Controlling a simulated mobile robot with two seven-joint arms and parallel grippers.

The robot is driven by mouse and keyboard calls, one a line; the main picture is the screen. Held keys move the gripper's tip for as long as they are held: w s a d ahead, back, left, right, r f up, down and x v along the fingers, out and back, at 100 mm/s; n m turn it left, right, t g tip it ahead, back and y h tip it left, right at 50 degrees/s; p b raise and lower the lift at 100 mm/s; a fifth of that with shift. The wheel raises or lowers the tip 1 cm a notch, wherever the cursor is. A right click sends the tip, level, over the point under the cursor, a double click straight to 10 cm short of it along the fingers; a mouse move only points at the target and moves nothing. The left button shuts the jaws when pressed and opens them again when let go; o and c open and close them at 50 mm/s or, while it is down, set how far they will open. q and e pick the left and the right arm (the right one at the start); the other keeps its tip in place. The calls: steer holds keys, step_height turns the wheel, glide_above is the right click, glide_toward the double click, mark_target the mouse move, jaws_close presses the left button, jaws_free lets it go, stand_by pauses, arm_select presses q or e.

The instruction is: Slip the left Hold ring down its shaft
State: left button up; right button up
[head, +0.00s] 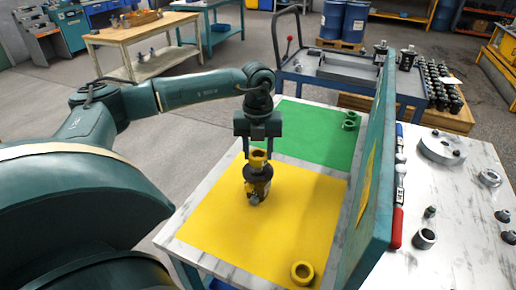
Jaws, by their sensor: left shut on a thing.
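The hydraulic motor (257,184), dark with yellow parts, stands on the yellow mat (211,216). My left gripper (258,154) points straight down over it, its two fingers shut on a yellow Hold ring (258,160) at the motor's top. The ring appears in line with the shaft, but the shaft is hidden, so I cannot tell how far the ring is over it. My right gripper is not in view.
A teal upright panel (372,185) borders the table's right side. Green rings (350,121) lie on the green mat (309,130) behind. A white table (460,210) with metal parts stands beyond the panel. The yellow mat's left part is clear.

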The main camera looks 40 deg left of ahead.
arm_select(q)
steer(key=shift+f+b, duration=0.7)
steer(key=shift+f, duration=0.35)
steer(key=o, duration=1)
